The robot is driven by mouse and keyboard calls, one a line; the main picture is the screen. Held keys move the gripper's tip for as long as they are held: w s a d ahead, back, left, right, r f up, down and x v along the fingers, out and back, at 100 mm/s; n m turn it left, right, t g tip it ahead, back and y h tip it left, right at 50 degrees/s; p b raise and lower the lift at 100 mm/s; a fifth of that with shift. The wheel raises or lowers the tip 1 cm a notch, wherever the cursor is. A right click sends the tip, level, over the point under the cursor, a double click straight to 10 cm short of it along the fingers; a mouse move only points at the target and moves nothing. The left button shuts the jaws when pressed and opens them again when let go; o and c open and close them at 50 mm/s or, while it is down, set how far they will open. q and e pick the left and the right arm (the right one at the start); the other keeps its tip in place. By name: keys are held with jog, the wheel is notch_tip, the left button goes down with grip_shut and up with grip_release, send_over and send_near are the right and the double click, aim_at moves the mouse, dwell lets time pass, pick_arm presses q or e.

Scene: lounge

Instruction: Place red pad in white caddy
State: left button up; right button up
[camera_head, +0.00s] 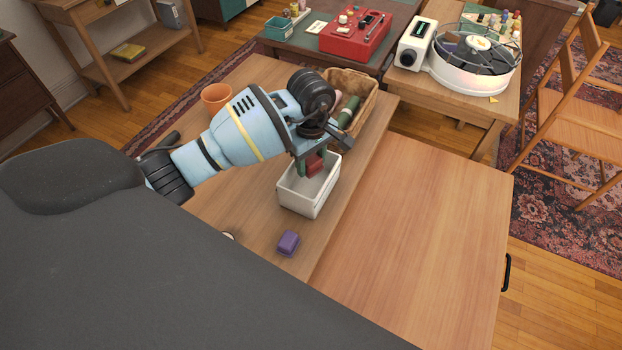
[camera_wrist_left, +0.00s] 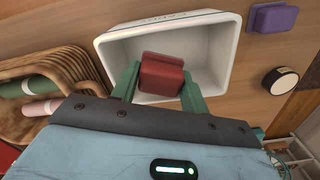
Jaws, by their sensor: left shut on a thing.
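The red pad (camera_head: 315,163) is between the green fingers of my left gripper (camera_head: 309,166). The gripper is shut on it and points down at the white caddy (camera_head: 308,205). In the left wrist view the red pad (camera_wrist_left: 161,75) shows in front of the open white caddy (camera_wrist_left: 225,60), between the fingertips (camera_wrist_left: 160,85). The pad is over or just inside the caddy's mouth; I cannot tell if it touches the caddy's floor. The caddy holds nothing else that I can see. My right gripper is not in view.
A purple pad (camera_head: 288,243) lies in front of the caddy. A wicker basket (camera_head: 365,98) with green and pink rolled things stands behind it, and an orange bowl (camera_head: 216,97) sits at the back left. The right part of the table (camera_head: 420,240) is bare.

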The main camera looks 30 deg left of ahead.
aim_at(311, 185)
pick_arm(q)
jog(key=shift+f, duration=3.1)
jog(key=shift+f, duration=0.15)
jog(key=o, duration=1)
jog(key=shift+c, duration=0.2)
notch_tip(311, 185, up, 12)
jog(key=shift+r, duration=0.15)
